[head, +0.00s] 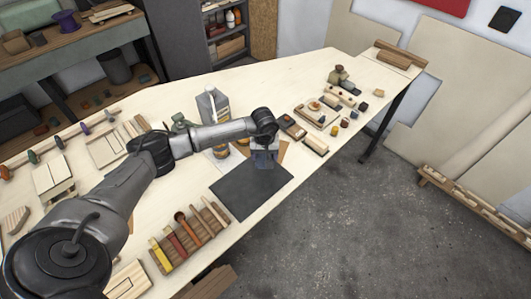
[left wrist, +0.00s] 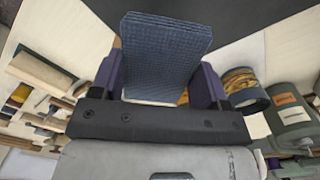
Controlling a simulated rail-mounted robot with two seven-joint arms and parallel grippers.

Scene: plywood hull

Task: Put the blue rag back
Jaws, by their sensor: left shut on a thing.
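The blue rag (left wrist: 166,52) looks like a folded block of dark blue woven cloth with visible layers. My left gripper (left wrist: 160,75) is shut on it, with one purple finger on each side. In the head view my left gripper (head: 264,152) points down over the worktable, at the far edge of a dark mat (head: 245,195). There the rag (head: 265,161) shows only as a small bluish patch under the hand. I cannot tell whether it touches the table. My right gripper is in neither view.
A wooden rack (head: 168,247) with several tools stands at the table's front edge. The dark mat is bare.

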